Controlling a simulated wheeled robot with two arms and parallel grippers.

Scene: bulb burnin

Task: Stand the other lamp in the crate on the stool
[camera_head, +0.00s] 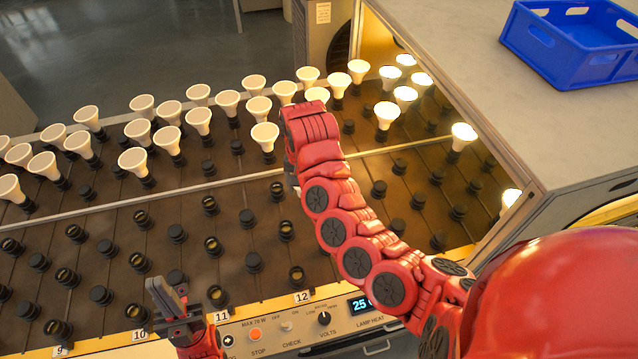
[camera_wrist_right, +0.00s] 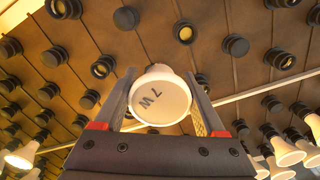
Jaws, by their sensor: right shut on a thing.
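My right gripper (camera_wrist_right: 160,73) is shut on a lamp (camera_wrist_right: 160,102) in the right wrist view, one finger on each side. Its round white face is marked "7 W" and points at the camera. Its base is hidden, so I cannot tell if it is seated in a socket. A blue crate (camera_head: 540,52) with slotted walls stands on a grey top at the upper right; no lamp shows inside. My left gripper (camera_head: 168,287) is low at the left, over the rack's front; its finger gap is unclear.
The rack (camera_head: 110,210) holds rows of dark sockets and several cone-shaped lamps (camera_head: 265,135), some lit (camera_head: 387,112) under a hood at right. A control panel (camera_head: 300,325) runs along the front edge. The grey top (camera_head: 450,40) is clear left of the crate. No stool is identifiable.

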